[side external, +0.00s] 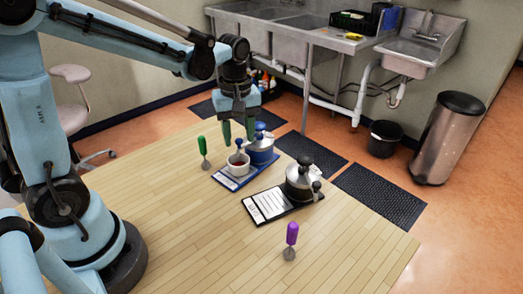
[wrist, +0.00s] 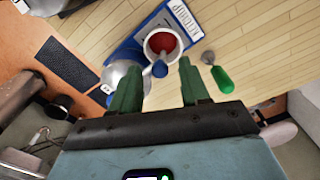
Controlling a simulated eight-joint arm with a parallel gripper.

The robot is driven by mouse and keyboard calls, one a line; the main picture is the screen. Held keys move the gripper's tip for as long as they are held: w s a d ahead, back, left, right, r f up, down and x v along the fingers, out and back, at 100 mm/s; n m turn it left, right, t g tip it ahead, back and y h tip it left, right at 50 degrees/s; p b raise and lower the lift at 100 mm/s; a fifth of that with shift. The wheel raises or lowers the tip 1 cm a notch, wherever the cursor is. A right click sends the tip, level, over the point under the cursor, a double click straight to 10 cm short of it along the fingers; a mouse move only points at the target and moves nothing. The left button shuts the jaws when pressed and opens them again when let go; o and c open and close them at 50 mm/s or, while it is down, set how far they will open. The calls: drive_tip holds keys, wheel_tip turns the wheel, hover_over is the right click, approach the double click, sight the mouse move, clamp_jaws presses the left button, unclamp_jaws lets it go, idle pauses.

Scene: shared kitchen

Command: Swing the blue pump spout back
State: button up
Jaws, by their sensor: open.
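The blue pump (side external: 262,150) is a round pot with a blue base and blue top, standing on a blue ketchup-labelled board (side external: 232,183). It shows partly in the wrist view, its metallic dome (wrist: 120,72) left of my fingers. Its blue-tipped spout (wrist: 160,69) reaches to the rim of a white cup (wrist: 150,38) holding red sauce; the cup also shows in the side view (side external: 238,170). My gripper (side external: 238,141) is open, pointing down above the cup and spout. In the wrist view, the spout tip lies between the green fingertips (wrist: 159,64); contact cannot be told.
A black-topped pump (side external: 299,180) stands on a black board (side external: 258,212) to the right. A green-handled tool (side external: 203,147) is left of the cup, and a purple-handled one (side external: 291,235) stands near the front. The wooden table (side external: 190,240) is clear at front left.

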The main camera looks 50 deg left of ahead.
clamp_jaws()
idle(0.3)
drive_tip(key=shift+d, duration=0.1)
drive_tip(key=d+n, duration=0.1)
drive_tip(key=n, duration=0.1)
drive_tip(key=d+n, duration=0.1)
drive_tip(key=shift+w+n, duration=0.35)
drive_tip(key=shift+n, duration=0.05)
drive_tip(key=w+d+n, duration=0.4)
drive_tip(key=w+n, duration=0.1)
drive_tip(key=n, duration=0.6)
drive_tip(key=shift+w, duration=0.15)
idle(0.4)
